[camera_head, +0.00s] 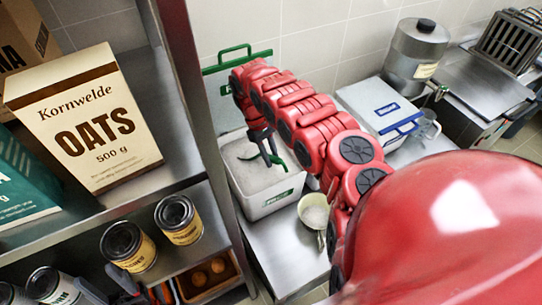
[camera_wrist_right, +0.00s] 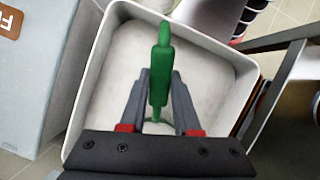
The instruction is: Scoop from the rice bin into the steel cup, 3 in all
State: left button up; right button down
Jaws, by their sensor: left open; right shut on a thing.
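The white rice bin (camera_head: 290,184) stands open on the steel counter, holding pale grains; its rim (camera_wrist_right: 86,85) also shows in the right wrist view. My right gripper (camera_head: 262,137) is over the bin, shut on the handle of a green scoop (camera_wrist_right: 160,78). The scoop (camera_head: 273,159) points down at the grains; its bowl is mostly hidden, so I cannot tell whether it is loaded. A round metal cup with a handle (camera_head: 313,208), with pale contents, stands right of the bin. My left gripper (camera_head: 122,291) is open and empty at the lower left, low by the shelf.
A shelf with an oats box (camera_head: 85,125) and several cans (camera_head: 179,220) stands at left, its post close to the bin. A green rail (camera_head: 237,60) is behind.

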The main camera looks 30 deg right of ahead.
jog(key=shift+r+p, duration=1.8)
jog(key=shift+r, duration=1.05)
notch_tip(320, 180, up, 5)
jog(key=shift+r+p, duration=0.15)
jog(key=shift+p, duration=1)
